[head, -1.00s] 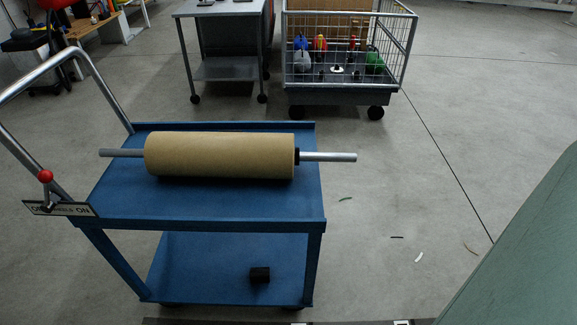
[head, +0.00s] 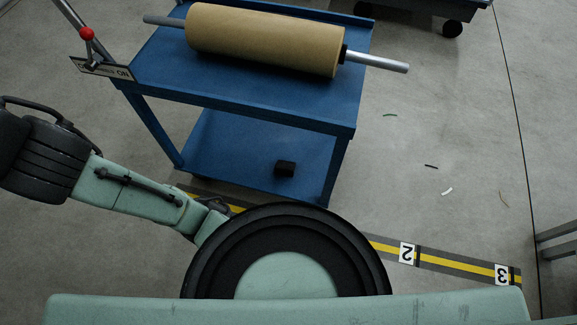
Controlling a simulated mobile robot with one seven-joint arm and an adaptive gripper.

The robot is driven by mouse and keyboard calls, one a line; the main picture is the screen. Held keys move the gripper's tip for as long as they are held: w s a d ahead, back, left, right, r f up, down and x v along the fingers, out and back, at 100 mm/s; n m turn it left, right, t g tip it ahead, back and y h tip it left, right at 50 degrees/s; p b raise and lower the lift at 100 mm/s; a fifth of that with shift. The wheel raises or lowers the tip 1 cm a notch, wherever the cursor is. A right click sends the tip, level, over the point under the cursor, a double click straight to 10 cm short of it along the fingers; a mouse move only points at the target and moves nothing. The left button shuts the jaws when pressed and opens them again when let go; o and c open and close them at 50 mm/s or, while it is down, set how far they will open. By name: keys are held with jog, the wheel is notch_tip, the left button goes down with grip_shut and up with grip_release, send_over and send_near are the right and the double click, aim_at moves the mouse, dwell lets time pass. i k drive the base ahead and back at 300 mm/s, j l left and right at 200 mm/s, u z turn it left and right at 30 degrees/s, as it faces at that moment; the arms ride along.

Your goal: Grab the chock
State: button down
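A small black block (head: 285,169), which looks like the chock, sits on the lower shelf (head: 235,150) of the blue cart. It is near the shelf's front right part, with the upper shelf above and behind it. Nothing touches it from above. My arm reaches across the lower left of the head view, in front of the cart. My gripper is not in view, so its state and its distance from the block do not show.
A large tan roll (head: 265,40) on a metal bar lies on the cart's upper shelf (head: 170,62). A sign (head: 103,69) and red knob (head: 87,34) are at the handle. A yellow-black floor strip (head: 450,263) runs in front. Small scraps lie on open floor at right.

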aim_at(282, 167)
jog(key=u, duration=0.9)
jog(key=k+l+u, duration=0.2)
jog(key=u, duration=0.2)
jog(key=k+l+u, duration=0.1)
jog(key=k+u, duration=0.3)
jog(key=k, duration=0.15)
jog(key=i+l, duration=0.1)
jog(key=l, duration=0.25)
jog(key=i+l, duration=0.1)
jog(key=l, duration=0.3)
